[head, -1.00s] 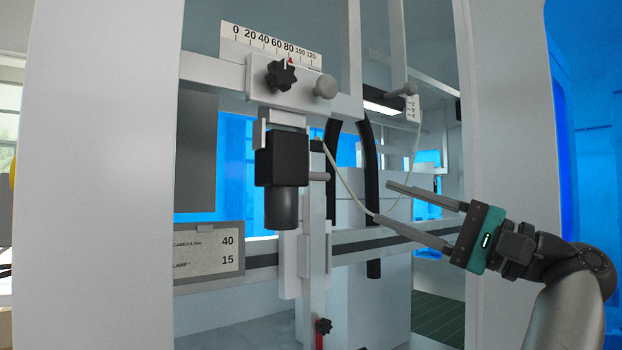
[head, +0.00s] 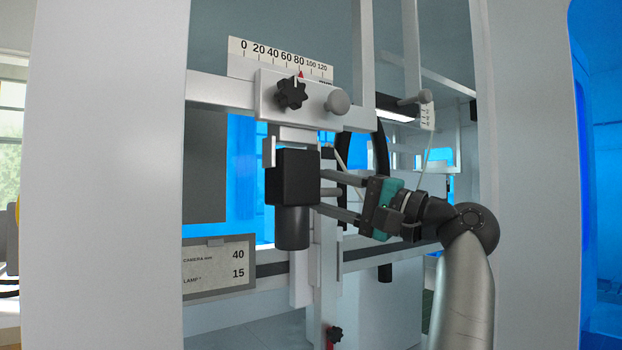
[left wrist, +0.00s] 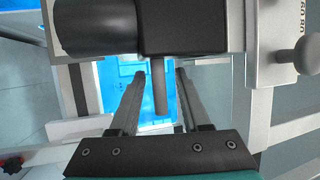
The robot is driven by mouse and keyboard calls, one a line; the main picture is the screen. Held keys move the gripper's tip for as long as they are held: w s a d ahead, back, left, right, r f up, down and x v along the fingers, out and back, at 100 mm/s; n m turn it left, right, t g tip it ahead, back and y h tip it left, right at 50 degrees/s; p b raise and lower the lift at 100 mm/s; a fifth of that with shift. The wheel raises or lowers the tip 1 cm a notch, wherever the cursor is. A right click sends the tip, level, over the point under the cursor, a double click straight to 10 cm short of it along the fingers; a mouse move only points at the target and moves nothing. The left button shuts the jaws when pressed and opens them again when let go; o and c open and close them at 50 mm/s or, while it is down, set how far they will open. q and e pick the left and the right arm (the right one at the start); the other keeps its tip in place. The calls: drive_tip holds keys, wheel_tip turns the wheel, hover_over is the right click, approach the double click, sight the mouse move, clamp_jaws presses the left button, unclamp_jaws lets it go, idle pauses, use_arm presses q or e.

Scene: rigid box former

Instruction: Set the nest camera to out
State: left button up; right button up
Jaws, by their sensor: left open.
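The nest camera (head: 292,177) is a black box with a dark lens barrel (head: 292,228) pointing down, hung below a sliding carriage (head: 268,92). A red pointer on the carriage stands near 80 on the scale (head: 272,55). The carriage has a black star knob (head: 292,93) and a grey round knob (head: 337,102). A grey peg (left wrist: 160,88) sticks out of the camera's side. My left gripper (head: 321,191) is open, its fingers on either side of the peg, with a gap at each side in the left wrist view (left wrist: 159,74). My right gripper is out of view.
A card (head: 218,268) reads camera 40 and lamp 15. A lamp bar (head: 394,112) with its own knob is up right. White uprights (head: 100,180) frame the opening. A vertical post and black hoses stand close behind the gripper.

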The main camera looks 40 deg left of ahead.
use_arm(q)
drive_tip(key=shift+s+a+r, duration=0.1)
drive_tip(key=shift+a+r, duration=0.05)
drive_tip(key=shift+a, duration=0.55)
drive_tip(key=shift+c, duration=0.4)
clamp_jaws()
idle(0.6)
